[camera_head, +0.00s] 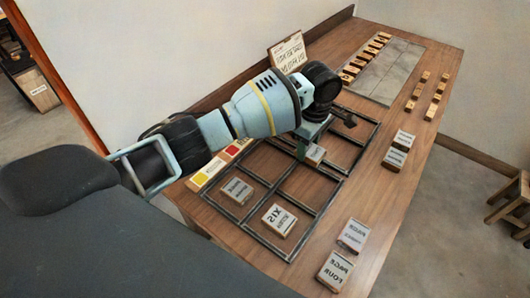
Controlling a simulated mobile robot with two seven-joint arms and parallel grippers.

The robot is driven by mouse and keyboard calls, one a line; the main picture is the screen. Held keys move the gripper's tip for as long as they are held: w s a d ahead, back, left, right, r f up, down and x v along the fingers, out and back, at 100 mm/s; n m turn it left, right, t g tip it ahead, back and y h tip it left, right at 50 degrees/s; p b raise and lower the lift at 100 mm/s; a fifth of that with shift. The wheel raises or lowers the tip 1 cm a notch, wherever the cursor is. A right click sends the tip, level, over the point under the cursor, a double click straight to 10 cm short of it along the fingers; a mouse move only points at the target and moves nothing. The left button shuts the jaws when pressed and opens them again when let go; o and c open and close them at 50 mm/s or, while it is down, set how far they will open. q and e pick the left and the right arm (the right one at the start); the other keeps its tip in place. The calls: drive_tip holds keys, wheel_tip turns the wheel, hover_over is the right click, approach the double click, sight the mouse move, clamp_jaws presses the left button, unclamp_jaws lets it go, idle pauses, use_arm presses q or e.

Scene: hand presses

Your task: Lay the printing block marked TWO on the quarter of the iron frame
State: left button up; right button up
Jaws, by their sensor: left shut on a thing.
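My left gripper (311,148) reaches in from the left over the iron frame (328,172). It is shut on a small pale-faced printing block (316,154), close over the frame's middle bars. The marking on this block is too small to read, and the gripper hides part of it. A block marked SIX (279,220) lies in the near compartment of the frame. Another printing block (237,190) lies in the compartment to its left. I cannot tell whether the held block touches the frame or table. My right gripper is not in view.
Two printing blocks lie right of the frame, one at the back (404,139) and one nearer (394,158). Two more, one marked FOUR (335,270), lie at the near edge. Yellow and red pads (204,177), a sign card (288,53) and a grey slab (392,72) stand around.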

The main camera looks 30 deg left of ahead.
use_arm(q)
drive_tip(key=p, duration=0.1)
hover_over(264, 161)
drive_tip(key=shift+w+d+f, duration=0.15)
drive_tip(key=shift+d+f, duration=0.1)
drive_tip(key=shift+f, duration=0.25)
drive_tip(key=shift+a+f, duration=0.2)
wheel_tip(264, 161, down, 3)
drive_tip(key=shift+f, duration=0.1)
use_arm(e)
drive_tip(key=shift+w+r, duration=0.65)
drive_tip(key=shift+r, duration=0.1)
use_arm(q)
drive_tip(key=o, duration=1)
drive_tip(key=shift+f, duration=0.1)
